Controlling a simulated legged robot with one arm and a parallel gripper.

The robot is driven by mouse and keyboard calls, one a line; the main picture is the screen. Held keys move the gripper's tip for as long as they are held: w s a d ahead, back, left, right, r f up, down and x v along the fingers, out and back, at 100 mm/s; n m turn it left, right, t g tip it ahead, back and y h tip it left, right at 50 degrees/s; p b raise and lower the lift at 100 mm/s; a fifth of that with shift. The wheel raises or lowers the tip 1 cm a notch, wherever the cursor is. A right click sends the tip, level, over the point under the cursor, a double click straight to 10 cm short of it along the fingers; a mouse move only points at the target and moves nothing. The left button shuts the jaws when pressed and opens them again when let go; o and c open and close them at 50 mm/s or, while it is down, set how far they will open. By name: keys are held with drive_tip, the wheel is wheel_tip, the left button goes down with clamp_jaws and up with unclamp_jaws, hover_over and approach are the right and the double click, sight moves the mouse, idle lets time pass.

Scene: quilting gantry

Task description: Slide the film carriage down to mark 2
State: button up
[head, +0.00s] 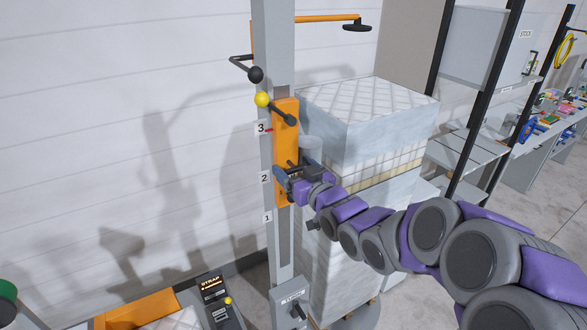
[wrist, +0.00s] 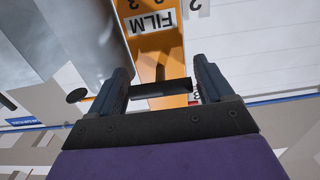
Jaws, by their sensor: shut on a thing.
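The orange film carriage (head: 287,115) sits on a grey upright column (head: 273,50). Its side plate with a FILM label shows in the wrist view (wrist: 158,45). A small red pointer (head: 269,130) on its left edge is level with the mark 3 label (head: 261,128). The mark 2 label (head: 265,178) and mark 1 label (head: 267,218) are lower on the column. My gripper (head: 286,174) is at the lower part of the carriage, shut on its black handle bar (wrist: 161,89), which lies between the fingers in the wrist view.
A tall stack of wrapped white blocks (head: 369,100) stands close behind the column on the right. A dark STRAP panel (head: 215,300) stands low left. The white wall is clear at left.

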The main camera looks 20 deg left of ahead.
drive_tip(key=c, duration=0.4)
wheel_tip(320, 180, down, 15)
drive_tip(key=b, duration=0.7)
drive_tip(key=shift+f, duration=0.15)
